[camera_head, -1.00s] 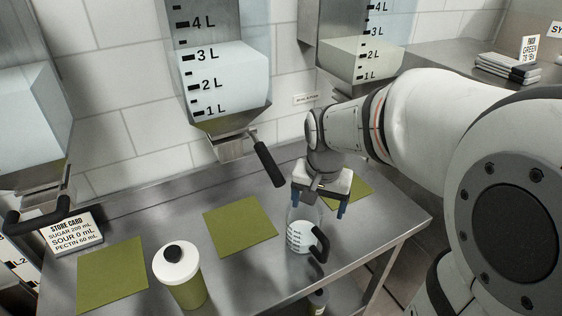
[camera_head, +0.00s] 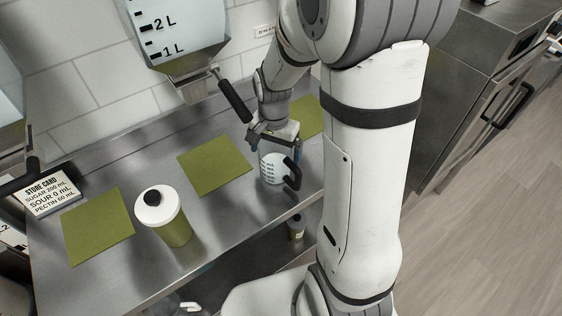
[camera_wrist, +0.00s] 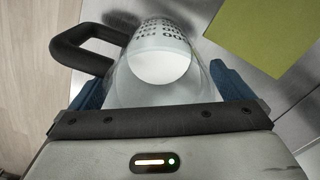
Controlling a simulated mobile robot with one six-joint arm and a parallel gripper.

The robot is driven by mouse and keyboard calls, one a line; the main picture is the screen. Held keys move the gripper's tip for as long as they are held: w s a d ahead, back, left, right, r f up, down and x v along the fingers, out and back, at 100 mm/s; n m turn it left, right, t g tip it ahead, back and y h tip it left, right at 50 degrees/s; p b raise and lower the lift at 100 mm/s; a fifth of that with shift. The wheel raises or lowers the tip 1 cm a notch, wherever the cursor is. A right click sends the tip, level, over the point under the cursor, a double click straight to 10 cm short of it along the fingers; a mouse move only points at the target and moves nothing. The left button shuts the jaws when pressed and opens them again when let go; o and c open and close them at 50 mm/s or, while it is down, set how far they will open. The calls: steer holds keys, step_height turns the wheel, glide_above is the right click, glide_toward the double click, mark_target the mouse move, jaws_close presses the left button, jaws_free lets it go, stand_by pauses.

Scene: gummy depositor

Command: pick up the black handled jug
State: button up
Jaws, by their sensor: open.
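The black handled jug (camera_head: 271,170) is clear, with black markings and white contents, and stands upright on the steel table. Its black handle (camera_head: 293,174) points right in the head view and left in the wrist view. My gripper (camera_head: 274,146) is at the jug's upper part. In the wrist view the jug (camera_wrist: 160,66) lies between the two blue fingers of my open gripper (camera_wrist: 160,88), and a narrow gap shows beside the right finger. The head view does not show whether a finger touches the jug.
Green mats (camera_head: 214,163) lie on the table (camera_head: 130,270). A white-lidded green container (camera_head: 165,215) stands to the left. A dispenser's black lever (camera_head: 235,101) hangs close to my gripper's left. A store card (camera_head: 52,195) stands at far left. A small dark bottle (camera_head: 296,227) sits below the table edge.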

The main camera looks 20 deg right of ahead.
steer(key=shift+f, duration=0.45)
steer(key=shift+c, duration=0.2)
steer(key=c, duration=1)
